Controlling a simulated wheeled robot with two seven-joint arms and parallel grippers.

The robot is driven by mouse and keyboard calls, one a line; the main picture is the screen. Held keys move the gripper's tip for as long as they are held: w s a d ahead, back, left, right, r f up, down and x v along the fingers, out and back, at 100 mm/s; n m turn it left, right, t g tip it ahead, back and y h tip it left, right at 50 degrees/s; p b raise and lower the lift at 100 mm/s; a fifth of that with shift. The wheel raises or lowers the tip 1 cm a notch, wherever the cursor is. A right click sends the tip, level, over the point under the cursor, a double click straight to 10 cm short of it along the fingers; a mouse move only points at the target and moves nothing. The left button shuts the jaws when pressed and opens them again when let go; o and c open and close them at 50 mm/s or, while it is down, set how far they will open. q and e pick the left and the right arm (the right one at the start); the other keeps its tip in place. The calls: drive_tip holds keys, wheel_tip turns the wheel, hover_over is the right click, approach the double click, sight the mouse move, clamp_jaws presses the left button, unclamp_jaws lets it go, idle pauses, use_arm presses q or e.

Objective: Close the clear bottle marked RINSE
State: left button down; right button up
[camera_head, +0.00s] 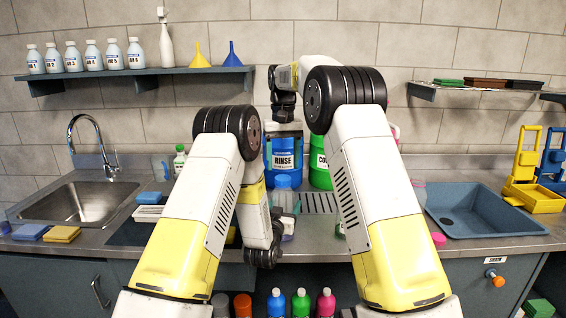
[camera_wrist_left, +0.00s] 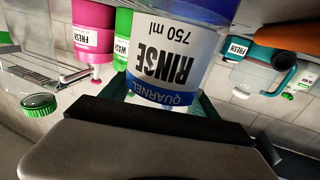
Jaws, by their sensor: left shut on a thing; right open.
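In the left wrist view, the label of the clear bottle marked RINSE (camera_wrist_left: 165,62) fills the upper middle, with "750 ml" and upside-down lettering. My left gripper (camera_wrist_left: 160,100) is shut on it, its dark fingers either side of the label. The bottle's mouth is out of that view. In the head view, my left gripper (camera_head: 272,228) is low over the counter, mostly hidden by my arm; a clear, pale-blue shape (camera_head: 284,190) shows beside it. My right gripper (camera_head: 284,128) is open and empty, high in front of a blue drum (camera_head: 284,158) also marked RINSE. I cannot make out a RINSE cap.
A green drum (camera_head: 320,165) stands beside the blue one. A green cap (camera_wrist_left: 38,104) and a pink drum (camera_wrist_left: 93,30) show in the left wrist view. A pink cap (camera_head: 438,240) lies near the blue basin (camera_head: 480,222). The steel sink (camera_head: 85,203) is at left.

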sight(283, 178)
drive_tip(key=r+n, duration=0.1)
drive_tip(key=n, duration=0.2)
drive_tip(key=shift+r+n, duration=0.4)
drive_tip(key=n, duration=0.1)
drive_tip(key=r+n, duration=0.1)
drive_tip(key=shift+r+n, duration=0.3)
drive_tip(key=shift+n, duration=0.1)
drive_tip(key=shift+f, duration=4)
drive_tip(key=c, duration=1.4)
drive_tip(key=o, duration=1.6)
